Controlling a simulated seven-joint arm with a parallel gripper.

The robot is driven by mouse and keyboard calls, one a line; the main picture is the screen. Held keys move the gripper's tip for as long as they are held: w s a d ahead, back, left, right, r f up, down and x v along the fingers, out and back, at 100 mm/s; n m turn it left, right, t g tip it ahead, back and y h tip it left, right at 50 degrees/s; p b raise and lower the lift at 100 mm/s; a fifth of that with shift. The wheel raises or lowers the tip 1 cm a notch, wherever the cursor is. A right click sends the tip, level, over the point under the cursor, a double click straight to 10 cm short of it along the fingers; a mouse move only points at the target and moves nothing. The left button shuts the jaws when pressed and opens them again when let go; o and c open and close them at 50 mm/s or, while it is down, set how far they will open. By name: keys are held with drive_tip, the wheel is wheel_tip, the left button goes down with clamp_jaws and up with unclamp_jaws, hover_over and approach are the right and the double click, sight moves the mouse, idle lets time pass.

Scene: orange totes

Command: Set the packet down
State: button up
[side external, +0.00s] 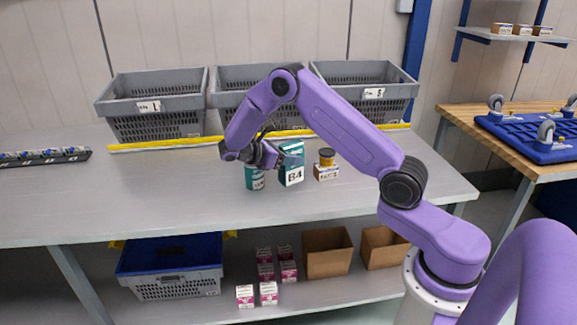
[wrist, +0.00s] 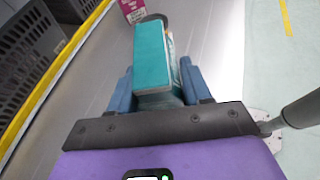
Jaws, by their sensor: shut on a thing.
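The packet is a teal and white box marked "B4" (side external: 292,168), upright at the middle of the grey table. In the wrist view its teal face (wrist: 151,55) sits between the two blue fingers. My gripper (side external: 276,157) is shut on the packet from the left side; the wrist view shows the fingers (wrist: 158,88) on either side of it. The packet's base is close to the table top, but I cannot tell whether it touches.
Grey totes (side external: 150,103) line the back behind a yellow strip (side external: 165,144). The table's front left is clear.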

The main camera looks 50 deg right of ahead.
drive_tip(key=shift+w+f, duration=0.15)
drive_tip(key=shift+f, duration=1.55)
drive_tip(key=shift+f, duration=0.1)
drive_tip(key=o, duration=1.2)
drive_tip(key=shift+c, duration=0.2)
